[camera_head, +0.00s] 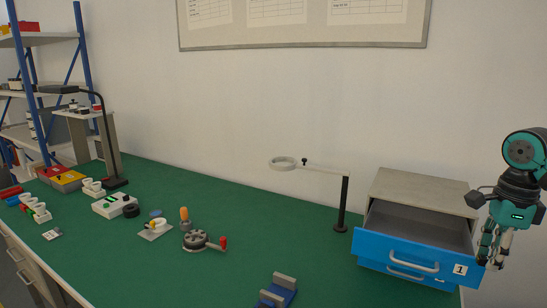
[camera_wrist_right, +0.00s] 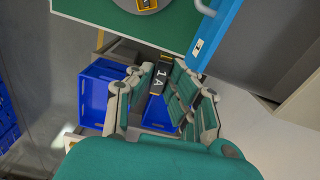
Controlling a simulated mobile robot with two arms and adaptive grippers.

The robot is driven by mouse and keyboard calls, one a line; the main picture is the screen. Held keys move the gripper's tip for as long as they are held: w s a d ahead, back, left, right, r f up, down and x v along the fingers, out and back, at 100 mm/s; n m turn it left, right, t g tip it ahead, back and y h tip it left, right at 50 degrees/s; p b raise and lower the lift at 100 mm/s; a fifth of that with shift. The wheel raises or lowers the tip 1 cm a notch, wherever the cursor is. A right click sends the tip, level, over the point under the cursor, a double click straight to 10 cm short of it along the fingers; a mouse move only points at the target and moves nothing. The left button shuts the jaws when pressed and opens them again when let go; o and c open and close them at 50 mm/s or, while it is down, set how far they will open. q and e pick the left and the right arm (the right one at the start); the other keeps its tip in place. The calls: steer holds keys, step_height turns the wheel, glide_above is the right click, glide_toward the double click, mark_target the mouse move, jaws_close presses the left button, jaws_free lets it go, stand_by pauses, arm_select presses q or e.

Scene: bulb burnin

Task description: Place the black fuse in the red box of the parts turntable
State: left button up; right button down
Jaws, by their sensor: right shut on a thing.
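My right gripper (camera_head: 495,248) is at the far right of the head view, beside the open blue drawer. In the wrist view its fingers (camera_wrist_right: 160,88) are closed around a black fuse (camera_wrist_right: 161,72) marked "1A", with the fuse's far part showing between them. A round grey plate (camera_wrist_right: 125,4) with a yellow part on it is cut off by the top edge of the wrist view. It may be the parts turntable, but I cannot tell, and no red box shows on its visible part. My left gripper is not in view.
The blue drawer (camera_head: 412,262) stands open in its grey cabinet (camera_head: 425,190). A ring lamp (camera_head: 342,205) stands left of it, and a blue fixture (camera_head: 278,291) lies near the front. Blue bins (camera_wrist_right: 100,95) stand below the gripper. Red and yellow bins (camera_head: 62,179) sit far left.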

steer(key=s+a+f+n, duration=0.2)
steer(key=a+f+n, duration=0.3)
steer(key=a+n, duration=0.4)
steer(key=s+a+f+n, duration=0.2)
steer(key=a+f+n, duration=0.2)
steer(key=a+n, duration=0.45)
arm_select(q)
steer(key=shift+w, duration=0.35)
arm_select(e)
steer(key=s+a+f+n, duration=0.5)
steer(key=s+f, duration=0.2)
steer(key=s, duration=0.1)
steer(key=shift+s+a+f+n, duration=0.25)
steer(key=shift+f+n, duration=0.1)
steer(key=shift+f, duration=0.05)
steer(key=shift+f, duration=0.1)
